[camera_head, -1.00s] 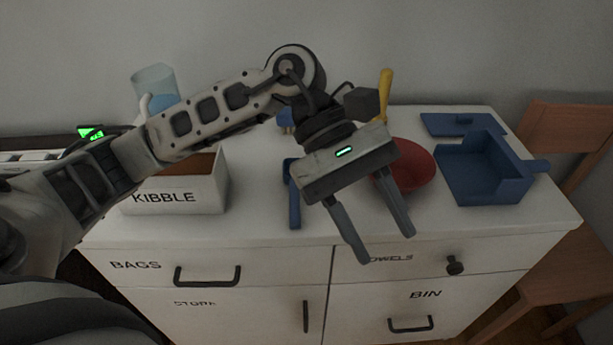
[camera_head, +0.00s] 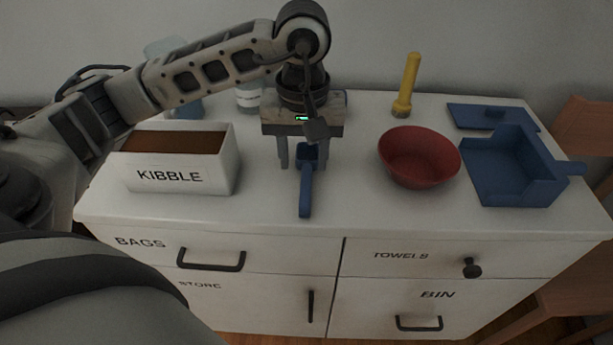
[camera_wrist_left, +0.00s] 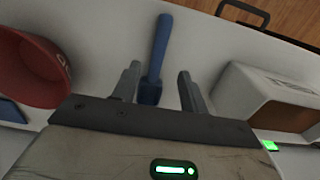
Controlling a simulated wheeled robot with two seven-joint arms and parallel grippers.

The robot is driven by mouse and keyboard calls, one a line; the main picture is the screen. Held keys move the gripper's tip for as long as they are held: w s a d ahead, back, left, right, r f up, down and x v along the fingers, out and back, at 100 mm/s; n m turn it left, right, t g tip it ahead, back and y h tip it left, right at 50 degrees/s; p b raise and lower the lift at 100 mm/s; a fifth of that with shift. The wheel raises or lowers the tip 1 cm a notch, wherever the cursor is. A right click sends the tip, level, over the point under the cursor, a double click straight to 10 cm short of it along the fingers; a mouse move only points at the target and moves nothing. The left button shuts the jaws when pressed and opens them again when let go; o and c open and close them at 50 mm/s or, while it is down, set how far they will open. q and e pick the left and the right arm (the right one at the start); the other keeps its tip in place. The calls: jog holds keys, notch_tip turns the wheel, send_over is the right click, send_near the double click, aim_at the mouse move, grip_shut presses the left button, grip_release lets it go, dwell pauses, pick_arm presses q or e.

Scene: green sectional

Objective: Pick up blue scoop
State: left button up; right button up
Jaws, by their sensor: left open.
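The blue scoop (camera_head: 306,189) lies on the white cabinet top, its handle pointing toward the front edge. My left gripper (camera_head: 303,163) is open above the scoop's bowl end, with one finger on each side of it. In the left wrist view the scoop (camera_wrist_left: 157,58) shows between the two open fingers of the left gripper (camera_wrist_left: 160,82), nearer the finger on the picture's left. I cannot tell how high the fingertips are above the top. My right gripper is not in view.
A white KIBBLE box (camera_head: 190,178) stands left of the scoop. The cabinet top between scoop and bowl is clear.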

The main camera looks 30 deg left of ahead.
aim_at(306, 181)
pick_arm(q)
notch_tip(306, 181, down, 6)
jog(key=shift+w+d+r, duration=0.1)
jog(key=shift+d, duration=0.05)
dwell(0.3)
grip_shut()
